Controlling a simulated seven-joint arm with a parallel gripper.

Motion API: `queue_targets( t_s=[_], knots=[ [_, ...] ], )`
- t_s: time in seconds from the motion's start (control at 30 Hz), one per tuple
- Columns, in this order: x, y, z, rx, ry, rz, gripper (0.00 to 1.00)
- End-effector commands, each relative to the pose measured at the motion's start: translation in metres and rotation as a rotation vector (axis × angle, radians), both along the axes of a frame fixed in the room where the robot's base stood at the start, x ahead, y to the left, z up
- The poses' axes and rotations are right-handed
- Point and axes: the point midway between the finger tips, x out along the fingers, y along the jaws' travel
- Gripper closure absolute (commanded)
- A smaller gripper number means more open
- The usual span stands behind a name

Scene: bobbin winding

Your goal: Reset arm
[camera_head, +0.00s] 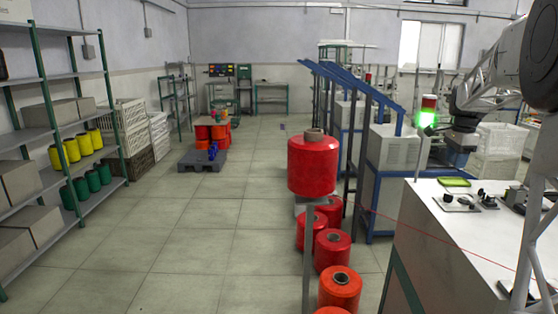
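My arm comes in from the upper right edge, with a large dark joint and a grey link. At its lower end my gripper (462,138) hangs as a small dark shape over the area behind the white worktable (425,228). It is too small and dark to show whether the fingers are apart or holding anything.
A large red bobbin (313,166) sits on a grey stand at the centre, with several red bobbins (332,248) on the floor beside it. Small dark fixtures (487,200) lie on the worktable. Shelves (70,148) line the left wall. The middle aisle is clear.

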Motion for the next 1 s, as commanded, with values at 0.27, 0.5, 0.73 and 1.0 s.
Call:
queue_targets(
  t_s=[0.27,0.5,0.73,1.0],
  knots=[
    [-0.043,0.069,0.015,-0.018,-0.016,0.19,0.64],
    [-0.085,0.123,0.022,-0.034,-0.028,0.353,0.64],
    [-0.13,0.171,0.023,-0.052,-0.041,0.509,0.64],
    [-0.185,0.221,0.016,-0.073,-0.053,0.693,0.64]
  ],
)
